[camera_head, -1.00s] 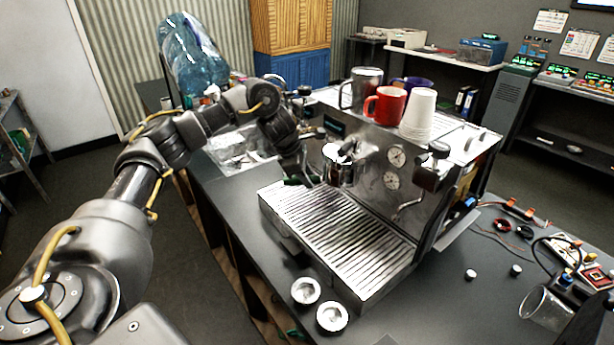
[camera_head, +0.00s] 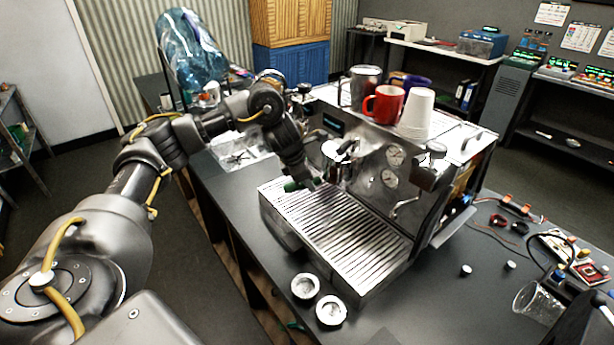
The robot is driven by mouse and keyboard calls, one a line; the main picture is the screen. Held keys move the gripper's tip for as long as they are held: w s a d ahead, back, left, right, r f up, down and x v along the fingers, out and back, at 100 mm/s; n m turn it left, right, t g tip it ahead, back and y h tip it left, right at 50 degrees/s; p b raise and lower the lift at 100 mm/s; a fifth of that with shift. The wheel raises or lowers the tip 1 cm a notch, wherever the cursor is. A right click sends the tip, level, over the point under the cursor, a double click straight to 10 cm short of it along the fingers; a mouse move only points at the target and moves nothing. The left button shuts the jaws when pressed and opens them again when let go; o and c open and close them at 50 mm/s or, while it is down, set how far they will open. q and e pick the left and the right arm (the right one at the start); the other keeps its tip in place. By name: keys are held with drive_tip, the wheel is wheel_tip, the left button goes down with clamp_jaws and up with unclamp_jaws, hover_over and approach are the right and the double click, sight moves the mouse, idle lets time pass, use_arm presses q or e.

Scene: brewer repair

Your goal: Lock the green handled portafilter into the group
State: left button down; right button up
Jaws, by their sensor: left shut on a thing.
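The espresso machine (camera_head: 375,170) stands on the dark counter with its slatted drip tray (camera_head: 330,235) in front. The chrome group (camera_head: 338,165) sits on its front left. My left gripper (camera_head: 305,182) is at the left of the group, low over the drip tray, shut on the green handle (camera_head: 292,186) of the portafilter. Only a small green end of the handle shows; the gripper hides most of it. I cannot tell whether the portafilter's head is seated in the group.
Cups and mugs (camera_head: 383,103) stand on the machine's top. Two round metal parts (camera_head: 331,311) lie on the counter before the drip tray. A glass beaker (camera_head: 537,300), wires and tools lie at the right. A blue water bottle (camera_head: 190,50) stands at the back left.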

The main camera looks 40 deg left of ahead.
use_arm(q)
drive_tip(key=shift+s+d+r+n+p, duration=0.1)
drive_tip(key=shift+s+d+n+p, duration=0.15)
drive_tip(key=shift+d+n+p, duration=0.2)
drive_tip(key=shift+s+d+n+y+p, duration=0.3)
drive_tip(key=shift+d+n+y+p, duration=0.2)
drive_tip(key=shift+n+p, duration=0.3)
drive_tip(key=shift+s+d+n+y+p, duration=0.3)
drive_tip(key=shift+d+n+p, duration=0.3)
drive_tip(key=shift+p, duration=0.5)
drive_tip(key=shift+a, duration=0.1)
drive_tip(key=shift+s+d+n+y+p, duration=0.15)
drive_tip(key=shift+d+n+y+p, duration=0.15)
drive_tip(key=shift+d+n+p, duration=0.4)
